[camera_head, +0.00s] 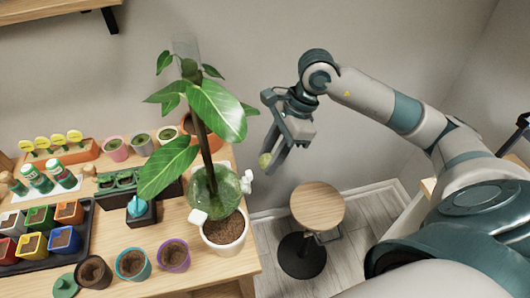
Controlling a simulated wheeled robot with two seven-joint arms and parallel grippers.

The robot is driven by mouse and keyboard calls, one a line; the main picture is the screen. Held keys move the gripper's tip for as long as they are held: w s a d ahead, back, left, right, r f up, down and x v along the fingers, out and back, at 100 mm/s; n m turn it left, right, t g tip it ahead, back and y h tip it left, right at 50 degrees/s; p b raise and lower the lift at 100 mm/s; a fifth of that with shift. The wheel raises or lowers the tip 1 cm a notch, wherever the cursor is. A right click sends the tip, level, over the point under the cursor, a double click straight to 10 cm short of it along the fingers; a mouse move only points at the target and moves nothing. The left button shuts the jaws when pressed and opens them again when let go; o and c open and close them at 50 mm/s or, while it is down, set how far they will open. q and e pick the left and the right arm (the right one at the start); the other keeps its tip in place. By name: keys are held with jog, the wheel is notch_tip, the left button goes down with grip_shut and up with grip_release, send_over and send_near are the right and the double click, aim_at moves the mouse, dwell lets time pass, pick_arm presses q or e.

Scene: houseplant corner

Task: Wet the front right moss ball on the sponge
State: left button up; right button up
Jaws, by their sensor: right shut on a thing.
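A small dark square holder with a teal rounded top (137,206) stands on the table left of the plant; I cannot tell if this is the sponge. My left gripper is not in view.
The tall plant (217,105) in a white pot (224,234) stands at the right of the wooden table (205,277). Empty-looking pots (133,265) line the front; colored pots fill a black tray (82,255). A round stool (317,207) stands to the right.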

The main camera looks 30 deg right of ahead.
jog(key=shift+a+f+n+g, duration=0.25)
jog(key=shift+a+n+g, duration=0.25)
jog(key=shift+n, duration=0.5)
jog(key=shift+s+a+f+n+g+h+b, duration=0.1)
jog(key=shift+s+a+f+n+g+h, duration=0.45)
jog(key=shift+n, duration=2.55)
jog(key=shift+s+a+f+n+g+h+b, duration=0.1)
jog(key=shift+a+n+g+h, duration=0.85)
jog(key=shift+n, duration=2.15)
jog(key=shift+s+a+f+n+g+h+b, duration=0.1)
jog(key=shift+s+a+f+n+g+h, duration=0.4)
jog(key=shift+n, duration=2.6)
jog(key=shift+w+a+r+g, duration=0.2)
jog(key=shift+a+g, duration=0.1)
